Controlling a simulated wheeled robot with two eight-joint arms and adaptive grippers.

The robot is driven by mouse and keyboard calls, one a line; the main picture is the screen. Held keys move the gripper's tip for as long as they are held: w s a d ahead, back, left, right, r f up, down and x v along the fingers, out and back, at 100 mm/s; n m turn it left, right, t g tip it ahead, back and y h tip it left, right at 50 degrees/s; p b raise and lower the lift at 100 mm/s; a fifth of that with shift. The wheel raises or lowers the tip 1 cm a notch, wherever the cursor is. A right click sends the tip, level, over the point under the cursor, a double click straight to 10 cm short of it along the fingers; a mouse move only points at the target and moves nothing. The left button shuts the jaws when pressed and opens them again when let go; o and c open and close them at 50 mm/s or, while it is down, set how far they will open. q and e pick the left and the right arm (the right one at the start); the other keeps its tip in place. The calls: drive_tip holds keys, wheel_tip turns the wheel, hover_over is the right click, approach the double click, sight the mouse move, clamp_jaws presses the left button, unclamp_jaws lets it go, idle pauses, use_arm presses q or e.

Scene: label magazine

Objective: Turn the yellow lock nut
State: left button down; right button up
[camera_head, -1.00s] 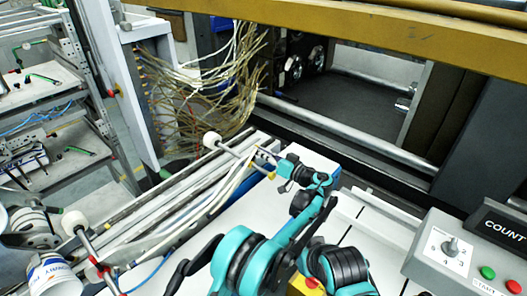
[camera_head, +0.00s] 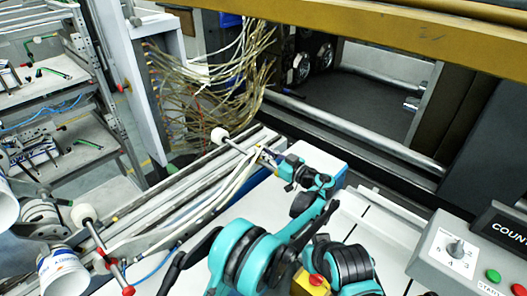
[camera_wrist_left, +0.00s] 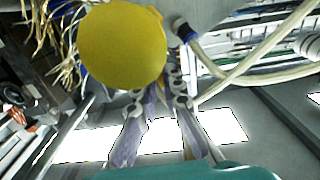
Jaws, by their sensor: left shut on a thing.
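The yellow lock nut (camera_wrist_left: 122,45) shows in the left wrist view as a large, round yellow face at the top, left of centre. My left gripper's fingers (camera_wrist_left: 163,98) reach up to its lower right edge, and the gripper is shut on it. The exact contact is partly hidden behind the nut. In the head view my left gripper (camera_head: 272,160) is at the end of the rail assembly, near the white-knobbed rod. The nut is too small and covered there to make out clearly. My right gripper is not in view.
Pale hoses (camera_wrist_left: 262,58) run close to the nut on the right. A bundle of loose wires (camera_head: 215,95) hangs behind the rails. A control box (camera_head: 448,250) is at the right. A yellow beam (camera_head: 400,35) crosses above.

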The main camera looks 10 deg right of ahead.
use_arm(q)
drive_tip(key=shift+a, duration=0.1)
drive_tip(key=c, duration=1.6)
unclamp_jaws()
drive_tip(key=shift+c, duration=0.2)
drive_tip(key=shift+r, duration=0.1)
wheel_tip(320, 180, up, 10)
drive_tip(key=shift+a, duration=0.1)
